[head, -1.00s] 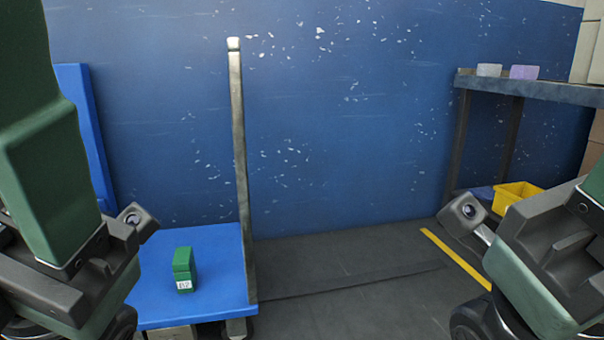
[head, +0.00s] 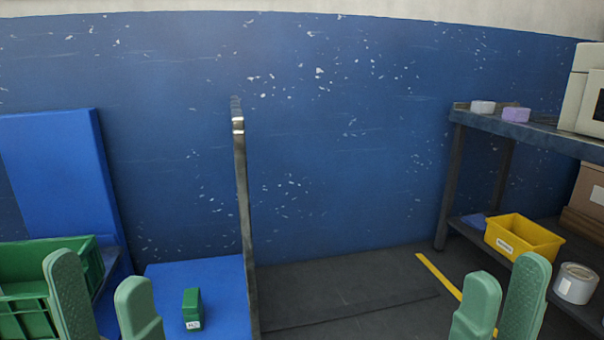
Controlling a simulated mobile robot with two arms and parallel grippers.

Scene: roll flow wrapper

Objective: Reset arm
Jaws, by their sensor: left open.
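My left gripper (head: 104,296) shows as two green fingers at the lower left. The fingers are apart with nothing between them. My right gripper (head: 502,300) shows as two green fingers at the lower right, also apart and empty. Only the fingers show; the arms are out of the picture. Neither gripper holds anything.
A green block (head: 191,307) with a white label stands on a blue cart (head: 225,278) with a metal post (head: 241,190). A green crate (head: 22,305) is at the left edge. A shelf rack (head: 540,137) at right holds a yellow bin (head: 520,236) and a can (head: 576,284).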

